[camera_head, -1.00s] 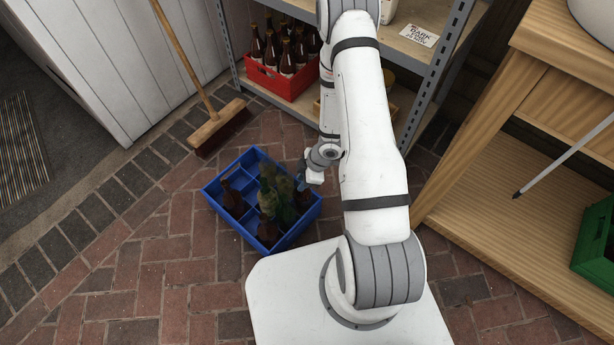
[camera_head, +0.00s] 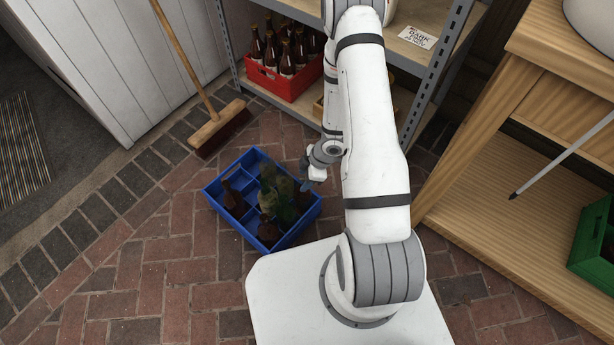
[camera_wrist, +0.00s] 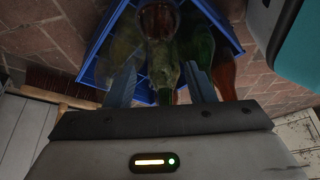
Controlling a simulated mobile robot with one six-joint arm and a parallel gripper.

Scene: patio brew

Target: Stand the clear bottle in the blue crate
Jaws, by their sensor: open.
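The blue crate (camera_head: 238,229) stands on the brick floor, with dividers and several bottles in it. A pale, see-through olive-tinted bottle (camera_head: 267,178) stands upright in it, and seems to be the clear bottle. A green bottle (camera_head: 287,198) is beside it, with brown bottles around. My gripper (camera_head: 305,186) is at the crate's right side, pointing down toward it. In the wrist view, my open fingers (camera_wrist: 160,70) lie either side of a murky, see-through bottle (camera_wrist: 163,62); contact cannot be told. The crate also shows there (camera_wrist: 92,72).
A broom (camera_head: 215,128) leans behind the crate. A metal shelf (camera_head: 232,45) holds a red crate (camera_head: 285,84) of brown bottles. A wooden bench (camera_head: 470,215) with a green crate (camera_head: 597,235) stands at the right. The floor left of the blue crate is clear.

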